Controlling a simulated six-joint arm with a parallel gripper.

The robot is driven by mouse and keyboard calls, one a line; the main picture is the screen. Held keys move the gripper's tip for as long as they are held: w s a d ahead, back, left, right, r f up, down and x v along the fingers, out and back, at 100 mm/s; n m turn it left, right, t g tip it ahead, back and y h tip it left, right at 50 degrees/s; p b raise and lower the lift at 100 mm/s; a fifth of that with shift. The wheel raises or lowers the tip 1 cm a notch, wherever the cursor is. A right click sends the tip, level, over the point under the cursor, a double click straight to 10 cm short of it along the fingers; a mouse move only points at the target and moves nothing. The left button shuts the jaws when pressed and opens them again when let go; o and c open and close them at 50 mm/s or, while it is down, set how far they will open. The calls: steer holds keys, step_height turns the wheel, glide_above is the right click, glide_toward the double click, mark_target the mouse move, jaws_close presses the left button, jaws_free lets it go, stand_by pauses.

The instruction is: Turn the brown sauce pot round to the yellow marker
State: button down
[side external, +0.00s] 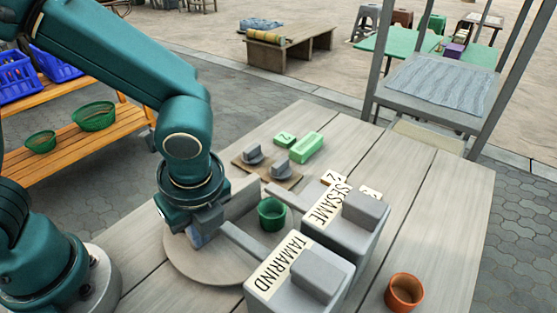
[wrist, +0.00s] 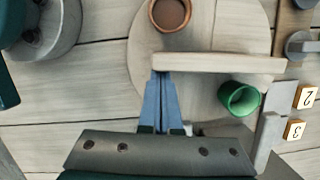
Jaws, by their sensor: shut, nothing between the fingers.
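The brown sauce pot (wrist: 171,14) stands on the round pale turntable (wrist: 205,22) at the top of the wrist view, with brown contents. My arm hides that spot in the side view. A pale bar (wrist: 225,63) crosses the turntable, and a green pot (wrist: 239,97) stands below it. The green pot also shows in the side view (side external: 271,214). My gripper (wrist: 161,74) is shut and empty, its blue fingertips close to the bar's left end; I cannot tell whether they touch. In the side view, my gripper (side external: 200,238) is low over the turntable (side external: 190,262). I see no clear yellow marker.
Grey boxes labelled SESAME (side external: 335,225) and TAMARIND (side external: 295,275) stand right of the turntable. An orange-brown pot (side external: 404,291) stands at the table's right. A tray with grey knobs (side external: 267,173) and a green block (side external: 306,147) lie behind.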

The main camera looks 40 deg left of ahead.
steer(key=shift+a+m, duration=0.3)
steer(key=shift+m, duration=0.1)
steer(key=shift+s+a+m+t, duration=0.15)
steer(key=shift+a+m+t, duration=0.15)
steer(key=shift+a+m, duration=0.35)
steer(key=shift+a+m+t+h, duration=0.15)
steer(key=shift+a+m, duration=0.2)
steer(key=shift+m, duration=0.45)
steer(key=shift+a+m+t+h, duration=0.15)
steer(key=shift+a+m, duration=0.2)
steer(key=shift+m, duration=0.4)
steer(key=shift+a, duration=0.2)
steer(key=shift+w+a, duration=0.25)
steer(key=shift+a, duration=0.05)
